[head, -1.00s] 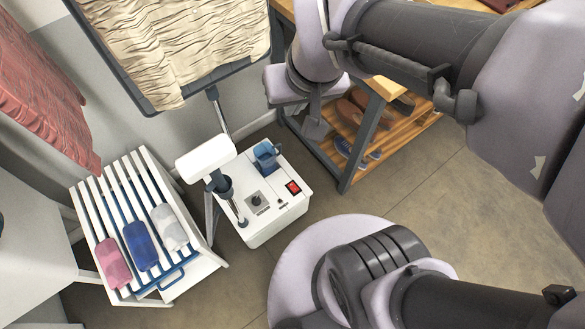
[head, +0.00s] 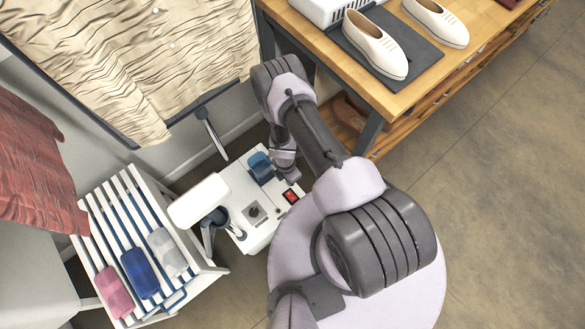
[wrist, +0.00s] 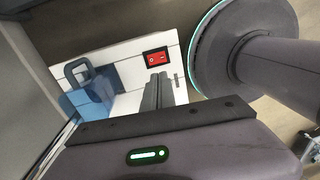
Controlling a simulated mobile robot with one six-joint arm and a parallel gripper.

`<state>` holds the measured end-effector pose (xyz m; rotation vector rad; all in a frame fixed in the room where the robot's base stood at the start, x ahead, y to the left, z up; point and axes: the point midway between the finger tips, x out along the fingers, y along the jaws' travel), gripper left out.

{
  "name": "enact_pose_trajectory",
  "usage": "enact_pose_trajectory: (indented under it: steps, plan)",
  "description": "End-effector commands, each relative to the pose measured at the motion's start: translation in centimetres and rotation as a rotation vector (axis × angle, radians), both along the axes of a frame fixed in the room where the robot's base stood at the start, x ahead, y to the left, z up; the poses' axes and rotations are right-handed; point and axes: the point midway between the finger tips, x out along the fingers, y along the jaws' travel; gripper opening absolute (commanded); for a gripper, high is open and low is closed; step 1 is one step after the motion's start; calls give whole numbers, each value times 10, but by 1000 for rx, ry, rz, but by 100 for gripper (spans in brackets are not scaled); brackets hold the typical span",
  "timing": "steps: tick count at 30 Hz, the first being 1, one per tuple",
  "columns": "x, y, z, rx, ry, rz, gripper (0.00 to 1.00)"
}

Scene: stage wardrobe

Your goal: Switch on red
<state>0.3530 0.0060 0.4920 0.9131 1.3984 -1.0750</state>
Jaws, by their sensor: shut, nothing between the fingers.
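A red rocker switch (head: 290,196) sits on the top of a white floor-standing machine (head: 240,238), near its right edge. In the wrist view the red switch (wrist: 155,57) shows in a dark frame on the white top panel (wrist: 130,72). My gripper (wrist: 160,82) is shut and empty, its fingers just below the switch in that view; I cannot tell whether they touch the panel. In the head view my gripper (head: 287,174) is partly hidden by my arm and hangs over the machine, close above the switch.
A blue container (head: 260,168) stands on the machine behind the dial (head: 253,211). A white steamer head (head: 199,201) stands at its left. A slatted bench (head: 120,225) holds rolled cloths. A wooden table (head: 310,40) with white shoes stands at the back right.

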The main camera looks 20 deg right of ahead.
Motion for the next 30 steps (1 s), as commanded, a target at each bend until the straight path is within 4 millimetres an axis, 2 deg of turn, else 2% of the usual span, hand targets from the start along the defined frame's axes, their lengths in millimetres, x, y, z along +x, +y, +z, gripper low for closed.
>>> enact_pose_trajectory:
  steps: [3, 11, 14, 24, 30]
  plan:
    - [-8, 1, -7, 8, 10, 20, 0]
    - [-8, 1, -8, 6, 10, 17, 0]
    - [-9, 0, -17, 6, 11, 16, 0]
    - [-18, -2, -92, 6, 11, 16, 0]
    - [-22, -4, -129, 6, 11, 15, 0]
